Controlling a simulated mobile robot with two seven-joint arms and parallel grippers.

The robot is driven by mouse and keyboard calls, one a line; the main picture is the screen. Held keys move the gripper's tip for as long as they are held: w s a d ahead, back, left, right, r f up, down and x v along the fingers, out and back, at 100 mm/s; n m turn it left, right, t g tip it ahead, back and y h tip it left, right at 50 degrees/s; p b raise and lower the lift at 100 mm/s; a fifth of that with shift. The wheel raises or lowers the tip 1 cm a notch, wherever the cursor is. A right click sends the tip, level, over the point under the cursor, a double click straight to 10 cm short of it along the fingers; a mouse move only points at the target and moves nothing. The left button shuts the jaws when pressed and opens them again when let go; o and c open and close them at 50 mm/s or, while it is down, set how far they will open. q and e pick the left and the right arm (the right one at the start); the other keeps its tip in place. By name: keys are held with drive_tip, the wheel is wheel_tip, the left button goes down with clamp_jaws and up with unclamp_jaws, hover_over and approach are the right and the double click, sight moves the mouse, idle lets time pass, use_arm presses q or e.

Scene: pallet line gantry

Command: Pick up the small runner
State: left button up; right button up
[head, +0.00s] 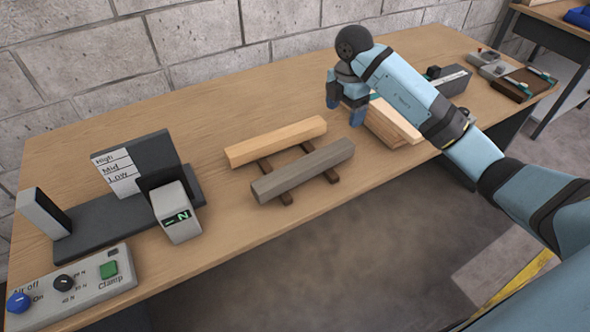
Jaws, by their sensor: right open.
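Two bar-shaped pieces that look like runners lie side by side across two dark strips (286,198) in the middle of the bench. The farther bar (275,140) is light wood; the nearer bar (303,170) is grey. They look close in size, so I cannot tell which is the small runner. My right gripper (346,106) is open and empty, fingers pointing down, to the right of the light bar and apart from both bars. It is beside a stack of pale boards (385,127), partly hidden by my right arm. My left gripper is out of view.
A dark clamp fixture (95,228) with a High/Mid/Low label and a display reading N stands at left. A control box (85,290) with knobs and a green button is at front left. Trays and small devices (520,85) sit far right. A block wall runs behind.

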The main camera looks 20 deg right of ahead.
sight(338, 147)
wheel_tip(338, 147, down, 7)
drive_tip(key=shift+s+f, duration=0.1)
drive_tip(key=shift+f, duration=0.1)
drive_tip(key=f, duration=0.2)
drive_tip(key=f+b, duration=0.1)
drive_tip(key=f, duration=0.2)
drive_tip(key=shift+a+f, duration=0.2)
drive_tip(key=shift+f, duration=0.1)
drive_tip(key=c, duration=1.2)
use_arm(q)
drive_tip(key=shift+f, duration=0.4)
use_arm(e)
drive_tip(key=shift+o, duration=0.2)
drive_tip(key=shift+r, duration=0.15)
use_arm(q)
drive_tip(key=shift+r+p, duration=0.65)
drive_tip(key=shift+p, duration=0.9)
use_arm(e)
wheel_tip(338, 147, up, 20)
